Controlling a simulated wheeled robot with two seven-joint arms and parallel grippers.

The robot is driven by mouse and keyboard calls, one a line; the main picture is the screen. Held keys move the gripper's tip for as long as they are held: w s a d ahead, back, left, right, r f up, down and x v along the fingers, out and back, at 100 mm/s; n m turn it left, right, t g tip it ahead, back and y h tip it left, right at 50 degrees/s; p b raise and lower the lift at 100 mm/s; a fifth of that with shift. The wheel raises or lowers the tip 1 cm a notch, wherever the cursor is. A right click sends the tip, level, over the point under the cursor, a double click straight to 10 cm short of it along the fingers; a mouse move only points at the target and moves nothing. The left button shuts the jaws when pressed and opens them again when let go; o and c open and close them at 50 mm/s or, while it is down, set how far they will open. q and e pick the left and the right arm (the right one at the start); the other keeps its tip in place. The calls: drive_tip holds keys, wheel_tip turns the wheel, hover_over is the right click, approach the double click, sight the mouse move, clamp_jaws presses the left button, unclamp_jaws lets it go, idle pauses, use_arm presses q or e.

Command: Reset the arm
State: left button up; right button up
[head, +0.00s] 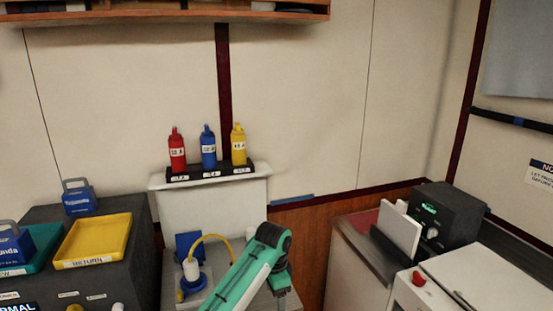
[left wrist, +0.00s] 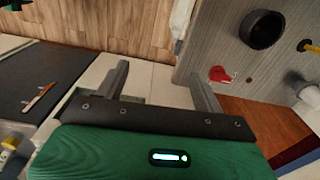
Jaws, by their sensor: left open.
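My left gripper (left wrist: 158,60) shows in the left wrist view with its two grey fingers well apart and nothing between them. Beyond the fingers are a wood-plank surface and pale panels. A green arm link (head: 248,268), mine, rises at the bottom middle of the head view; its gripper cannot be seen there. My right gripper is in neither view.
Red (head: 177,150), blue (head: 208,147) and yellow (head: 238,145) bottle-shaped items stand on a black rack (head: 210,172). A yellow tray (head: 93,240) lies left. A black box (head: 447,215) stands right. In the wrist view, a grey panel (left wrist: 217,40) has a red knob (left wrist: 220,74).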

use_arm(q)
drive_tip(key=s+a+f+n+t+h, duration=0.1)
drive_tip(key=s+a+f+n, duration=0.25)
drive_tip(key=s+f, duration=0.45)
drive_tip(key=s+a+f+n+h, duration=0.15)
drive_tip(key=s+a+f, duration=0.35)
drive_tip(key=s, duration=0.5)
drive_tip(key=s+a+r+n+t+y, duration=0.1)
drive_tip(key=s+a+r+n, duration=0.15)
drive_tip(key=s+a, duration=0.65)
drive_tip(key=s+a+r+n+t+y, duration=0.2)
drive_tip(key=s+a+n, duration=0.25)
drive_tip(key=s, duration=0.85)
wheel_tip(320, 180, down, 32)
drive_tip(key=s+g, duration=0.2)
drive_tip(key=s+a+f, duration=0.2)
drive_tip(key=s+f, duration=0.7)
drive_tip(key=s+a+f+g, duration=0.1)
drive_tip(key=s+a+f, duration=0.1)
drive_tip(key=s+f, duration=0.7)
drive_tip(key=shift+f+m, duration=0.3)
drive_tip(key=shift+f, duration=0.25)
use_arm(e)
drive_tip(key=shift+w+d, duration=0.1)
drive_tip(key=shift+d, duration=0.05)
use_arm(q)
drive_tip(key=shift+s, duration=0.1)
